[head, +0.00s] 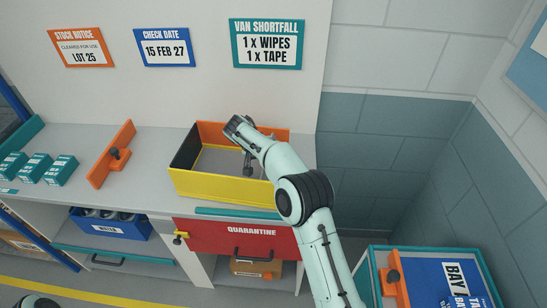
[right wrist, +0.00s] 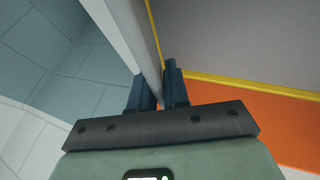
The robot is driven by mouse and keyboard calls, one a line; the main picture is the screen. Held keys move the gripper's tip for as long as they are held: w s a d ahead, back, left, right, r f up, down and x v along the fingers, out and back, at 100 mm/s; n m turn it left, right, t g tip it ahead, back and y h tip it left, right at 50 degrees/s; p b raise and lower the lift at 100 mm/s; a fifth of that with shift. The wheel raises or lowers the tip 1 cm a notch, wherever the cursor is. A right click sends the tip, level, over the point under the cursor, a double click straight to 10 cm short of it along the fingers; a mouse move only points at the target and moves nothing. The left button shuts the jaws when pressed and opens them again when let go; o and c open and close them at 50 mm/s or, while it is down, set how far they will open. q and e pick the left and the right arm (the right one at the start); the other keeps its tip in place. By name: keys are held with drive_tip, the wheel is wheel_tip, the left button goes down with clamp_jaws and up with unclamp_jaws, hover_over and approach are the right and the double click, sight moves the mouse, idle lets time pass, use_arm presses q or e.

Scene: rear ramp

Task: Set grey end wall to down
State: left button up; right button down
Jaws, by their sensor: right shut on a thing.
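An open box stands on the grey counter in the head view, with a yellow front wall (head: 218,190), a black left end wall (head: 186,147) and an orange back wall (head: 212,131). Its right end is mostly hidden behind my right arm. My right gripper (head: 248,167) reaches down at the right part of the box. In the right wrist view, the right gripper (right wrist: 159,92) is shut on a pale grey panel, the grey end wall (right wrist: 128,28), which appears upright. The box's grey floor (right wrist: 235,35) shows to its right. My left gripper is out of view.
Below is a red quarantine panel (head: 235,238). A teal-rimmed bin (head: 430,250) is at lower right. A tiled wall (head: 370,145) rises right of the counter.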

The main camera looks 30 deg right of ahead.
drive_tip(key=shift+w+a+f, duration=0.25)
drive_tip(key=shift+a+f, duration=0.2)
drive_tip(key=shift+a, duration=0.3)
drive_tip(key=shift+f, duration=0.1)
drive_tip(key=c, duration=1.2)
unclamp_jaws()
drive_tip(key=shift+w+a, duration=0.1)
drive_tip(key=shift+c, duration=0.2)
drive_tip(key=shift+w, duration=0.1)
drive_tip(key=shift+r, duration=0.35)
drive_tip(key=v, duration=1.3)
drive_tip(key=shift+s+f, duration=0.2)
drive_tip(key=shift+f, duration=0.05)
